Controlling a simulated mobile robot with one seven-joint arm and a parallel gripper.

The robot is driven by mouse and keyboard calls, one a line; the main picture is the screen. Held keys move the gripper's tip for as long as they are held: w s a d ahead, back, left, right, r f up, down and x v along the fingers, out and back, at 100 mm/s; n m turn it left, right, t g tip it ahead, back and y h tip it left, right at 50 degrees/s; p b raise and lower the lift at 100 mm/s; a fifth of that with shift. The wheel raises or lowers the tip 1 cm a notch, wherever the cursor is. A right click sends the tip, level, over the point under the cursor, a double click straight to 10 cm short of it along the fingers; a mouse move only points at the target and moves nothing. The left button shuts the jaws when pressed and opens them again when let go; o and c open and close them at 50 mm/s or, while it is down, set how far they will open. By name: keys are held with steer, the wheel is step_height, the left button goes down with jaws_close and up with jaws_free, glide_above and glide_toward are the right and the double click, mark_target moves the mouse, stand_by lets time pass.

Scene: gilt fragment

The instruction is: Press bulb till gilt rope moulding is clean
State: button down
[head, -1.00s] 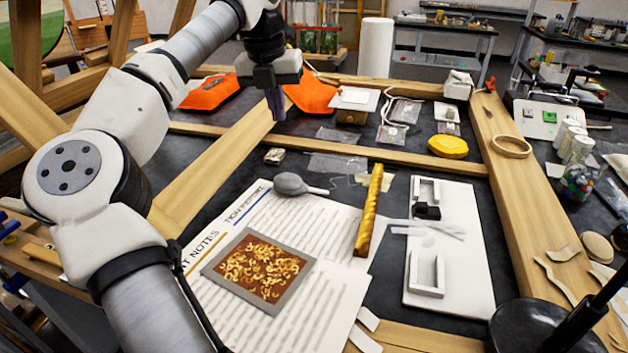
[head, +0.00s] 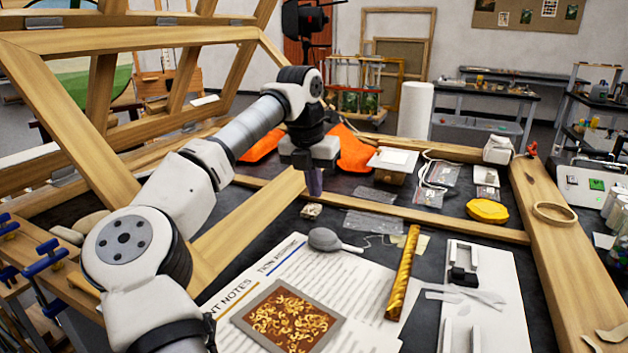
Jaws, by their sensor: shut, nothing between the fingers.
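The grey rubber bulb (head: 324,239) lies on its side on the printed paper sheets, its thin nozzle pointing right. The gilt rope moulding (head: 403,274) is a gold twisted bar lying right of the bulb, at the sheets' right edge. Any dust on it is too small to tell. My gripper (head: 314,184) points down, shut and empty, behind the bulb in the picture and apart from it.
A framed gilt ornament panel (head: 288,316) lies on the printed sheets (head: 232,292). A white board with brackets (head: 507,300) is at right. Wooden beams (head: 560,240) border the dark table. An orange cloth (head: 352,150) and a yellow block (head: 487,211) lie farther back.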

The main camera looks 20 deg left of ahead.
mark_target(320, 232)
steer(key=f, duration=0.3)
steer(key=w+f, duration=0.1)
steer(key=f, duration=0.2)
steer(key=f+p, duration=0.1)
steer(key=f, duration=0.2)
steer(key=shift+w+d+f, duration=0.3)
steer(key=shift+d+f, duration=0.05)
steer(key=shift+f, duration=0.05)
step_height(320, 232, down, 2)
steer(key=shift+b, duration=0.6)
steer(key=r+p, duration=0.3)
steer(key=r, duration=0.1)
steer(key=shift+s+r+p, duration=0.2)
steer(key=shift+r+p, duration=0.05)
steer(key=shift+p, duration=0.15)
step_height(320, 232, up, 10)
steer(key=s+b, duration=0.1)
steer(key=s, duration=0.1)
steer(key=shift+a+f+b, duration=0.2)
steer(key=shift+a+b, duration=0.1)
steer(key=shift+a, duration=0.15)
